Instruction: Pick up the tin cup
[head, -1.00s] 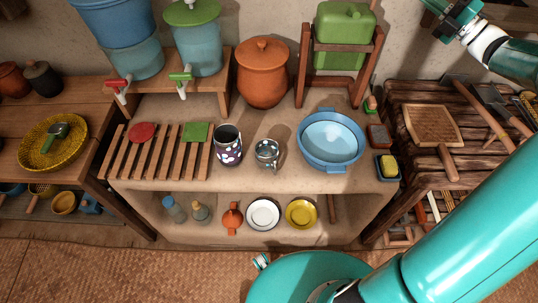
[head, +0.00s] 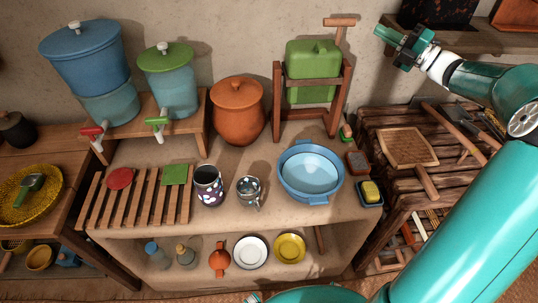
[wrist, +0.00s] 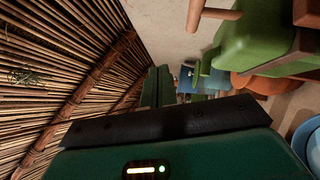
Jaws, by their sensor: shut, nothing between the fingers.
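The tin cup (head: 249,191) is a small silvery, shiny cup. In the head view it stands upright on the clay counter (head: 290,225), between a dark patterned mug (head: 208,187) and a blue basin. My gripper (head: 381,36) is shut and empty. It is high at the upper right of the head view, in front of the wall and far from the cup. In the wrist view my dark green gripper body fills the bottom, and the cup does not show there.
The blue basin (head: 311,170) stands close right of the cup. Behind are a clay pot (head: 238,110), a green canister in a wooden stand (head: 313,70) and two water dispensers. A slatted rack (head: 135,200) lies left. The counter in front of the cup is clear.

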